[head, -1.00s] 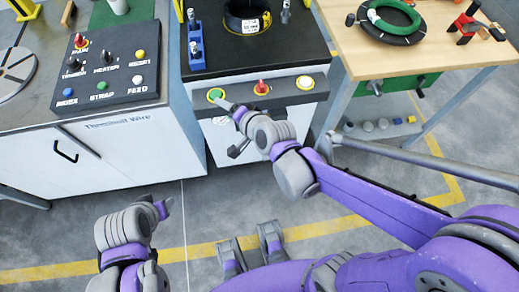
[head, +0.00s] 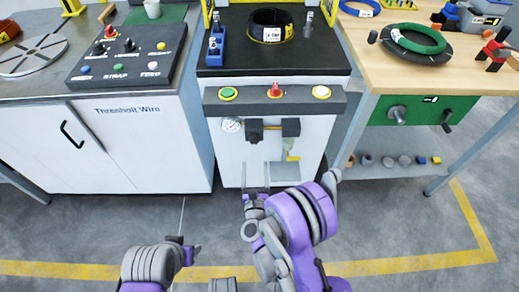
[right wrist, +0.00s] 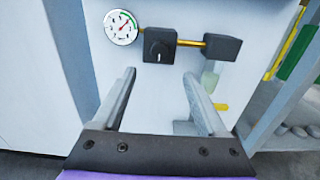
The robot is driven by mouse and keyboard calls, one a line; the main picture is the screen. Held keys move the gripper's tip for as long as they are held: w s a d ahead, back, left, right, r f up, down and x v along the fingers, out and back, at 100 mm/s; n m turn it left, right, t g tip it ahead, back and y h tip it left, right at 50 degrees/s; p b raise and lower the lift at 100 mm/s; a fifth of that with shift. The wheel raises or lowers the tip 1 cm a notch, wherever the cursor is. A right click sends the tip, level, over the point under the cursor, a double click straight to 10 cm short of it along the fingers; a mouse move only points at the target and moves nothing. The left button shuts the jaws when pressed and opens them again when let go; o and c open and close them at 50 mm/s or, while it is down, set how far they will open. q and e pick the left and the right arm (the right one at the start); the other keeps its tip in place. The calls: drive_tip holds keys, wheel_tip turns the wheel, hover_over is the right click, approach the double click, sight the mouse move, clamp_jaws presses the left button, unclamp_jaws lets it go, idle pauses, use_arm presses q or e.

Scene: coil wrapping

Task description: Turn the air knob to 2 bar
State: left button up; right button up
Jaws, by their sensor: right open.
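In the head view the knob (head: 254,132) sits under the button panel. A round white gauge (right wrist: 120,27) with a red needle and a green arc is just left of it; its numbers are too small to read. The gauge also shows in the head view (head: 231,125). My right gripper (right wrist: 159,76) is open and empty, its fingers pointing at the knob from slightly below, apart from it. My left gripper (head: 186,246) is low at the left, its jaws unclear.
A brass pipe joins the knob block to a second black block (right wrist: 222,47). Above is a panel (head: 274,98) with green, red and white buttons. The floor in front is clear.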

sight(254, 143)
use_arm(q)
drive_tip(key=r+p, duration=0.3)
drive_tip(key=r, duration=0.2)
drive_tip(key=shift+s+p, duration=0.2)
drive_tip(key=shift+p, duration=0.15)
use_arm(e)
drive_tip(key=w, duration=1)
drive_tip(key=shift+w, duration=0.35)
drive_tip(key=shift+r, duration=0.1)
clamp_jaws()
